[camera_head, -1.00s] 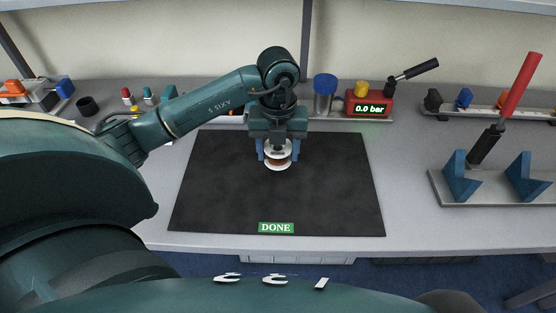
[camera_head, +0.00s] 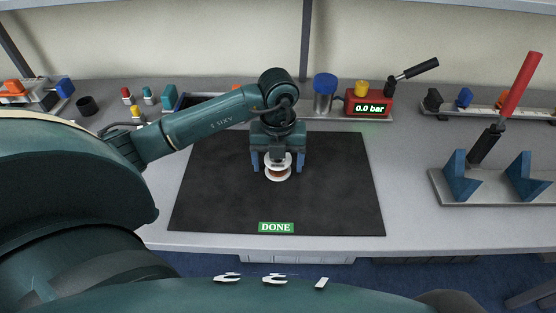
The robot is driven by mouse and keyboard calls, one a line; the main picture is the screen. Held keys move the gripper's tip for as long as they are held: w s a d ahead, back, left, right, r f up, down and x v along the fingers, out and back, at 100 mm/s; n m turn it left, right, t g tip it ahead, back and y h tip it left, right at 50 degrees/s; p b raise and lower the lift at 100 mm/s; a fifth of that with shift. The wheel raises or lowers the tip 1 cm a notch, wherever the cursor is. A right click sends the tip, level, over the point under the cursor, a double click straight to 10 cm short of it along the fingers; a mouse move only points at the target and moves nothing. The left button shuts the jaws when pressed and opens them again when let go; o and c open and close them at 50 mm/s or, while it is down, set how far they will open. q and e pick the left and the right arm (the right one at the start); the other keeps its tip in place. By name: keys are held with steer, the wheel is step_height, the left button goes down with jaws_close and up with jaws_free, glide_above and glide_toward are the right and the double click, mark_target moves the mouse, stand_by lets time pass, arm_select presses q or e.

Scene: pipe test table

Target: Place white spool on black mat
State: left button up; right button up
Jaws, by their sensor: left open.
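The fingers look apart from the spool. The spool's upper part is partly hidden by the gripper. The mat has a green DONE label (camera_head: 276,227) at its front edge. My right gripper is not in view.
A red gauge reading 0.0 bar (camera_head: 369,105) and a blue-capped cylinder (camera_head: 325,92) stand behind the mat. A grey tray with blue V-blocks (camera_head: 462,176) and a red-handled tool (camera_head: 519,85) is at right. Small fittings line the back left. The front of the mat is clear.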

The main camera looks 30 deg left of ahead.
arm_select(q)
steer(key=shift+r, duration=0.3)
step_height(320, 180, up, 12)
steer(key=shift+f, duration=0.15)
stand_by(0.4)
